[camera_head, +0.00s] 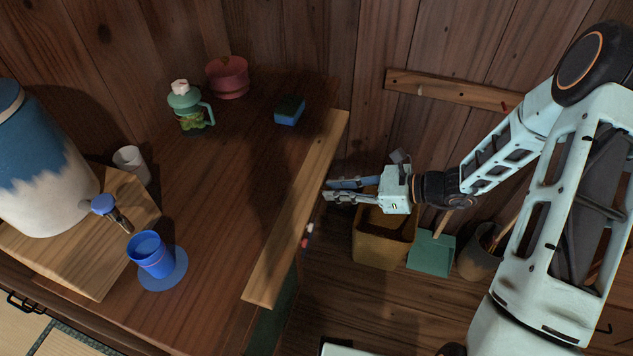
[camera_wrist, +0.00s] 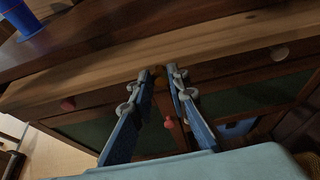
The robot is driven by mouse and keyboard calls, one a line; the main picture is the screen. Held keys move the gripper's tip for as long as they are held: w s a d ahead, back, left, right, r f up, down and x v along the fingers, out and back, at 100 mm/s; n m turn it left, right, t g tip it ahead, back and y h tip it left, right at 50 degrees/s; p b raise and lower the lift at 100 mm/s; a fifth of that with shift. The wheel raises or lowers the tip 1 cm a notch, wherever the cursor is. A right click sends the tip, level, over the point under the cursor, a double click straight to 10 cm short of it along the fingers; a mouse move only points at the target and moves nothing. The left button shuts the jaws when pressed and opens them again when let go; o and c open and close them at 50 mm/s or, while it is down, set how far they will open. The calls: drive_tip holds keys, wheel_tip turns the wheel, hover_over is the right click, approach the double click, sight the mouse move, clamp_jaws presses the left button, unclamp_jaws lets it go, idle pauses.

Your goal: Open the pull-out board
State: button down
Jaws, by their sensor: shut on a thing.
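The pull-out board (camera_head: 298,210) is a pale wooden strip along the right edge of the dark cabinet top. In the wrist view the board (camera_wrist: 90,76) crosses the picture as a light band. My gripper (camera_head: 327,190) reaches in from the right to the board's outer edge. In the wrist view my gripper (camera_wrist: 159,74) has its fingertips close together at the board's front edge, shut on a small part of it that the fingers hide. How far the board stands out is hard to tell.
On the cabinet top (camera_head: 215,190) stand a blue cup (camera_head: 150,254), a green jug (camera_head: 187,108) and a sponge (camera_head: 289,111). A brown bin (camera_head: 380,240) stands below my gripper.

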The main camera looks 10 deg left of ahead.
drive_tip(key=s+d+p, duration=0.1)
drive_tip(key=d, duration=1.5)
drive_tip(key=shift+s+d, duration=0.2)
drive_tip(key=shift+d, duration=0.1)
drive_tip(key=c, duration=1.9)
unclamp_jaws()
drive_tip(key=v, duration=1.2)
